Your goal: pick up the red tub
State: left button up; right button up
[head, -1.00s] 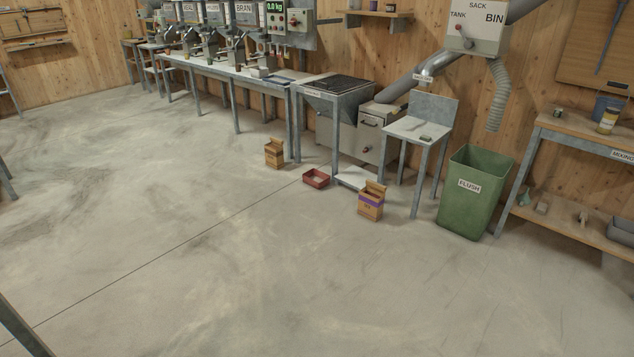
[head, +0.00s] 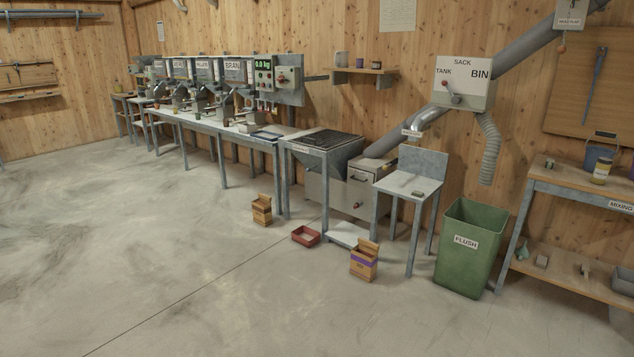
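In the head view a shallow red tub (head: 305,236) sits on the concrete floor in front of the hopper table. It looks like an open rectangular tray with a pale inside. It lies between a small open cardboard box on its left and another cardboard box with a purple band on its right. Neither of my grippers shows in the view.
The plain cardboard box (head: 262,209) and the purple-banded box (head: 364,260) flank the tub. The hopper table (head: 322,143), a small metal stand (head: 411,187) and the green FLUSH bin (head: 471,247) stand behind and right. The floor (head: 180,270) in front is clear.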

aim_at(304, 235)
jog(key=i, duration=2.55)
